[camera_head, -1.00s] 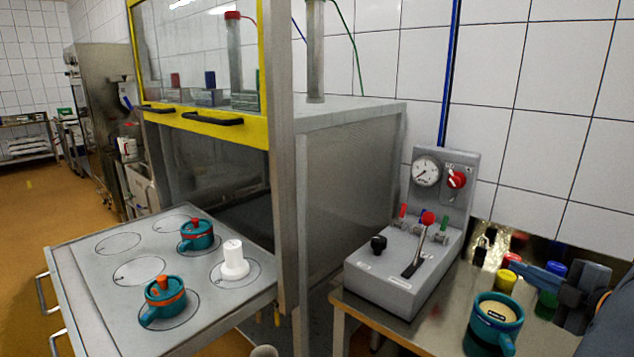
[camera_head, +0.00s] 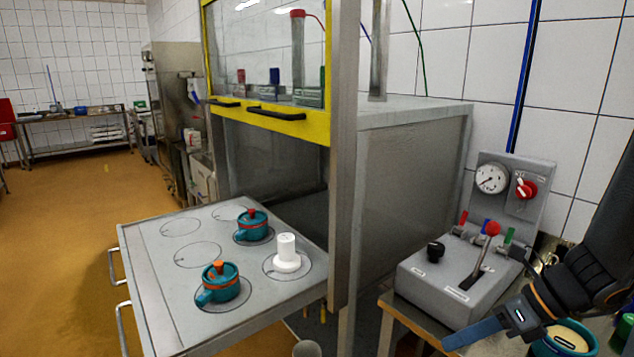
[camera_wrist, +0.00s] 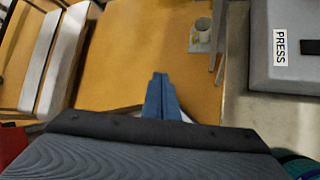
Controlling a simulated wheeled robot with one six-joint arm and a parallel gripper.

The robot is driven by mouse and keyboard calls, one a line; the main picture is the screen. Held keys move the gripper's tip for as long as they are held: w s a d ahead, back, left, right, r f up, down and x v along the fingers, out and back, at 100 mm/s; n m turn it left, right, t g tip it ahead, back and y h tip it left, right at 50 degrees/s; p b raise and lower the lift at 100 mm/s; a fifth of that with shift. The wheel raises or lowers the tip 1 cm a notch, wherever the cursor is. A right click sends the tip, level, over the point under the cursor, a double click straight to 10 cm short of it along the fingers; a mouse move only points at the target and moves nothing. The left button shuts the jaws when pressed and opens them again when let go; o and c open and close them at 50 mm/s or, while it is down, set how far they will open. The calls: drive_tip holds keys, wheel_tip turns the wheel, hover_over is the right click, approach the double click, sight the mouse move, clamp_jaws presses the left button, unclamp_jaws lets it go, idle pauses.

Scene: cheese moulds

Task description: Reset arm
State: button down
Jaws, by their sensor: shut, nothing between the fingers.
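My gripper (camera_head: 470,338) is in the lower right of the head view, in front of the grey control box. Its blue fingers are together and hold nothing. In the wrist view the shut fingers (camera_wrist: 160,97) point out over the orange floor. The arm comes in from the right edge of the head view. A teal mould with a cream top (camera_head: 568,340) stands behind and below the gripper, partly hidden by it.
The grey control box (camera_head: 440,290) with gauge and levers stands close behind the gripper. At left, a grey tray table (camera_head: 160,270) carries two teal lidded moulds (camera_head: 218,284) (camera_head: 252,225) and a white piece (camera_head: 287,255). Open orange floor (camera_head: 70,230) lies further left.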

drive_tip(key=a+n+h, duration=0.4)
drive_tip(key=n, duration=1.1)
drive_tip(key=a+n+g+h, duration=0.1)
drive_tip(key=a+n+h, duration=0.2)
drive_tip(key=n, duration=1.2)
drive_tip(key=shift+a+g+h+b, duration=0.3)
drive_tip(key=shift+a+h+b, duration=0.1)
drive_tip(key=shift+a, duration=0.1)
